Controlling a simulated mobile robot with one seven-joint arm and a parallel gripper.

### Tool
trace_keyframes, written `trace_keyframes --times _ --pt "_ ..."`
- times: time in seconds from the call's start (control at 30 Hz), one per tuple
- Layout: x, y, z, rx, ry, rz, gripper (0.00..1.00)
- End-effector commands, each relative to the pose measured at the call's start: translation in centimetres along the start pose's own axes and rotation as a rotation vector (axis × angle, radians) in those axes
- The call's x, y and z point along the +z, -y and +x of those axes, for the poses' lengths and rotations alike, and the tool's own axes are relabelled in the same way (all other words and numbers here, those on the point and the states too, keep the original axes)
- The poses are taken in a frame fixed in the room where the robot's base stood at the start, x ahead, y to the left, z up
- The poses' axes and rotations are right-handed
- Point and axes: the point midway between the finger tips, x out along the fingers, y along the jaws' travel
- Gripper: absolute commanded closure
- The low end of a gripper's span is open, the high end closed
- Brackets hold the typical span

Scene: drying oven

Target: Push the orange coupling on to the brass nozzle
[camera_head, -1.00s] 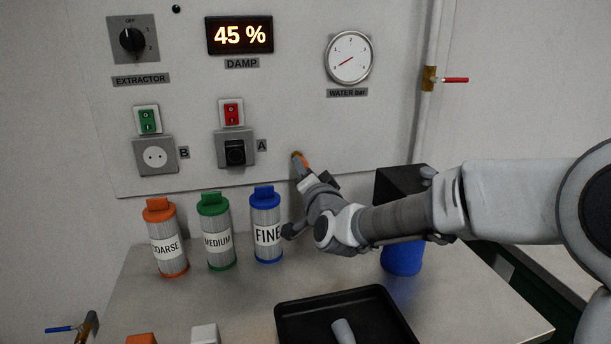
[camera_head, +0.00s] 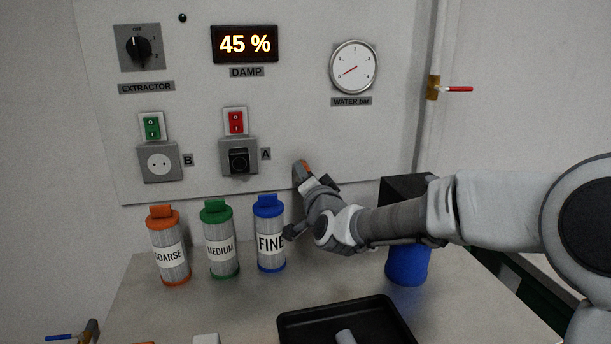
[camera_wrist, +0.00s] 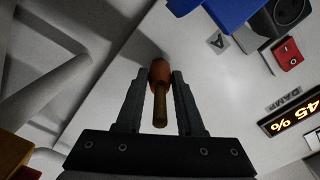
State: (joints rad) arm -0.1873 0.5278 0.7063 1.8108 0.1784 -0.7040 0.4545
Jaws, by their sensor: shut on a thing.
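The orange coupling (camera_wrist: 159,73) is between my fingertips in the wrist view, and my gripper (camera_wrist: 161,80) is shut on it. In the head view the orange coupling (camera_head: 304,165) shows as a small spot at my gripper (camera_head: 308,178), close to the wall panel, right of socket A. A brass-coloured rod (camera_wrist: 160,110) runs from the coupling back between my fingers in the wrist view. I cannot tell whether this rod is the nozzle or part of the coupling. How far the coupling sits on the nozzle is hidden.
Socket A (camera_head: 239,160) is left of my gripper. The blue FINE filter (camera_head: 270,232) stands close below left, beside MEDIUM (camera_head: 221,240) and COARSE (camera_head: 169,248). A black tray (camera_head: 300,322) lies on the bench (camera_head: 130,305). A blue container (camera_head: 407,264) stands behind my arm.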

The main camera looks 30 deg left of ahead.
Motion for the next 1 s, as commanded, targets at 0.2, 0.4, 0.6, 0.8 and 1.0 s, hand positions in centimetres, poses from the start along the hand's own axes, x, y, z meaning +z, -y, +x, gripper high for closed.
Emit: trace_keyframes --times 0.2,0.4,0.6,0.8,1.0 --pt "0.0 0.0 0.1 -0.001 -0.001 0.0 1.0" --pt "0.0 0.0 0.2 -0.001 -0.001 0.0 0.49" --pt "0.0 0.0 0.2 -0.001 0.0 0.0 0.28" --pt "0.0 0.0 0.1 0.0 0.0 0.0 0.28" --pt "-0.1 0.1 -1.1 0.0 0.001 -0.001 0.28"
